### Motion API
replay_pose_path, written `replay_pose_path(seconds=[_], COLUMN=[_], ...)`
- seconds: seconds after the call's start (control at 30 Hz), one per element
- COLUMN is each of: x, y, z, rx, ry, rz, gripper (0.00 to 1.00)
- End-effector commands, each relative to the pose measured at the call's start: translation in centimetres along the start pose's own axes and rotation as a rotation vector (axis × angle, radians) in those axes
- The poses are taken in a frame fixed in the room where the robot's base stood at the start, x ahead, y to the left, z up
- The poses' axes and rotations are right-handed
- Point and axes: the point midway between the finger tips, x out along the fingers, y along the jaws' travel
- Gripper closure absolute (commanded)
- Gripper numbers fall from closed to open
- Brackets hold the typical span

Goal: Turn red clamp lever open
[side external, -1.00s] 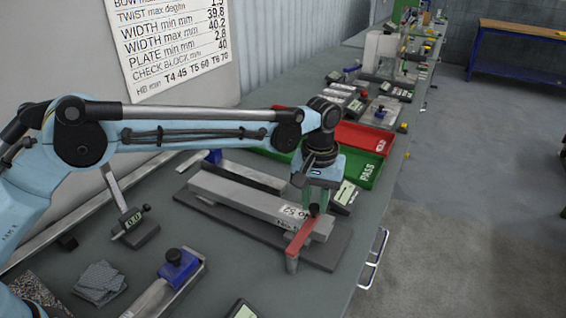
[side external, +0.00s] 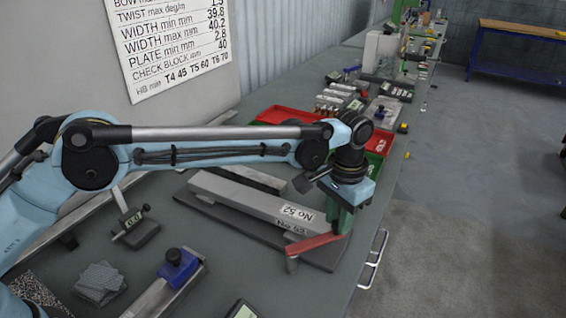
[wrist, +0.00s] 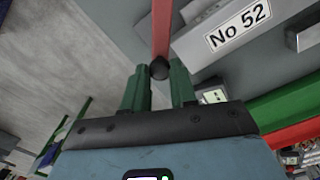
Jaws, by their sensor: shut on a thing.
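The red clamp lever (side external: 312,244) pivots on a short grey post (side external: 292,264) at the near right end of the dark base plate. It points right from the post, past the end of the grey bar (side external: 235,196) labelled No 52. In the wrist view the red lever (wrist: 162,28) runs up from a black knob (wrist: 159,68) at its free end. My gripper (wrist: 159,80) has its green fingers on either side of this knob, shut on it. In the side view my gripper (side external: 340,224) hides the knob.
Red and green trays (side external: 285,115) stand behind my wrist. A blue clamp with a black knob (side external: 178,265) and a small gauge stand (side external: 135,230) are at the left front. A metal handle (side external: 376,258) sticks out from the table's right edge, beside the open floor.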

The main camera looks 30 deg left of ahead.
Motion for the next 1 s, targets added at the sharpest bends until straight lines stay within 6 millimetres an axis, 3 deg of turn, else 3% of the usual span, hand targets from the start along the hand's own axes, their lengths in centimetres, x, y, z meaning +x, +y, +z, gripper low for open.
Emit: replay_pose_path(seconds=[0.6, 1.0], x=[-0.1, -0.1], y=[5.0, 6.4], z=[2.8, 4.8], rx=[0.579, 0.832], ry=[0.001, 0.001], rz=[0.000, 0.000], gripper=[1.00, 1.00])
